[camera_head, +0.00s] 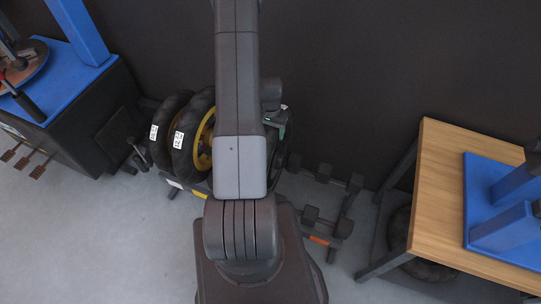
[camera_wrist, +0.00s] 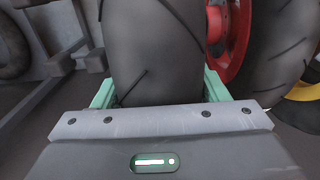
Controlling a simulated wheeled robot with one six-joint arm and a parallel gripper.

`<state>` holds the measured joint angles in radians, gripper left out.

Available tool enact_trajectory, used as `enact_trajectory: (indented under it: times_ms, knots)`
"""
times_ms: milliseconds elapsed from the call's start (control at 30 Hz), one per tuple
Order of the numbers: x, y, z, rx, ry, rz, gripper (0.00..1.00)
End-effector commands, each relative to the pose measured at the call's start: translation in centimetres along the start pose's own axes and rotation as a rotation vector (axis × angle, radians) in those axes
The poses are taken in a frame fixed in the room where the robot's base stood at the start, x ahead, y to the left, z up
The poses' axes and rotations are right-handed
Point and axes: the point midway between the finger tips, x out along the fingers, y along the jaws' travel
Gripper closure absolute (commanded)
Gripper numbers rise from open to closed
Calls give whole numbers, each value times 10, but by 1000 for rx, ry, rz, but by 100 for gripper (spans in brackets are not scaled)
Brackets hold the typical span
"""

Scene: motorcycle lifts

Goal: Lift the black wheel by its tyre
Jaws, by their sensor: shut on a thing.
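The black tyre (camera_wrist: 155,45) fills the middle of the wrist view, upright, with tread grooves on it. My gripper (camera_wrist: 158,90) has its green fingers on both sides of this tyre and is shut on it. The wheel's rim is hidden from the wrist camera. In the head view my gripper (camera_head: 282,118) is at the rack, just right of my arm. Only a dark edge of the held wheel (camera_head: 284,150) shows there; my arm hides the rest. I cannot tell whether the wheel is clear of the rack.
A red-rimmed wheel (camera_wrist: 232,40) stands close at right in the wrist view. Labelled tyres (camera_head: 188,140) and a yellow rim (camera_head: 204,142) are left of my arm. Empty rack bars (camera_head: 325,180) lie right. A wooden table (camera_head: 440,200) and a blue-topped bench (camera_head: 75,85) flank the rack.

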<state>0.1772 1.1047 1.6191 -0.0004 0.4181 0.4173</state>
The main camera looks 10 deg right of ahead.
Motion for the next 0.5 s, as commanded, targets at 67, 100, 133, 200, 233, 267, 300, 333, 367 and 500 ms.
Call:
enact_trajectory:
  times_ms: [67, 100, 133, 200, 233, 267, 300, 333, 367, 500]
  knots:
    - [-2, -1, -2, -1, 5, -2, 96]
    - [-2, -1, -2, -1, 5, -2, 96]
    - [-2, -1, -2, -1, 5, -2, 96]
    - [-4, -1, -2, -1, 6, -2, 96]
    - [-5, -1, -2, -1, 6, -2, 96]
    - [-6, -1, -2, -1, 6, -2, 96]
    - [-8, -1, -2, -1, 7, -3, 96]
    - [-10, -1, -3, -1, 8, -3, 96]
    - [-13, -1, -3, -1, 8, -3, 96]
    - [-28, -1, -3, -1, 9, -4, 96]
